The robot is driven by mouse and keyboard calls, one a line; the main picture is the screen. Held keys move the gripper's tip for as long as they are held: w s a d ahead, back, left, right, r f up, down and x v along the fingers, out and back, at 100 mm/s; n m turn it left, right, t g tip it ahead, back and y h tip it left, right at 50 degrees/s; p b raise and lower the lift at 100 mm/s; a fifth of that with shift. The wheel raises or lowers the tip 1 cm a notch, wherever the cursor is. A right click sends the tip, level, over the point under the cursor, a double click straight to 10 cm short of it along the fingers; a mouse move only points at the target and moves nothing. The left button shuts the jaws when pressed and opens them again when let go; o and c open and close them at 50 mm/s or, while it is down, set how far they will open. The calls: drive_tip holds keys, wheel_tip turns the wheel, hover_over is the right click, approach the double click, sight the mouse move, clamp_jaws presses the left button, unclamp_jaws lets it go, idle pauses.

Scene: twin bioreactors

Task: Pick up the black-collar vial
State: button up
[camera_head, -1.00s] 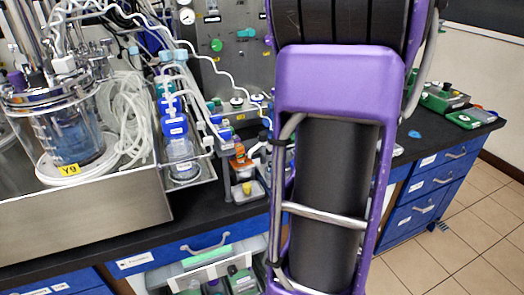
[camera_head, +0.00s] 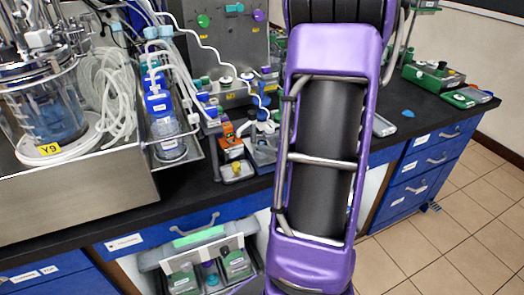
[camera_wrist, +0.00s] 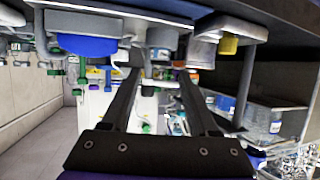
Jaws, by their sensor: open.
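I cannot pick out the black-collar vial with certainty in either view. In the wrist view my gripper (camera_wrist: 160,76) shows as two dark fingers set wide apart, open, with no object held between them. Small bottles and coloured items appear blurred beyond the fingertips, too small to tell apart. In the head view my purple arm crosses the middle and hides part of the bench; my gripper is not visible there.
The black bench (camera_head: 182,196) carries a glass vessel labelled Y9 (camera_head: 48,118), a blue-banded bottle (camera_head: 168,149), an orange box (camera_head: 230,145) and green devices (camera_head: 433,78) at right. A bin with bottles (camera_head: 205,270) sits below the bench edge. Tiled floor (camera_head: 455,220) is clear at right.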

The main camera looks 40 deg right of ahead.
sight(260, 140)
drive_tip(key=b+x, duration=0.1)
drive_tip(key=x, duration=0.7)
drive_tip(key=shift+w, duration=0.25)
clamp_jaws()
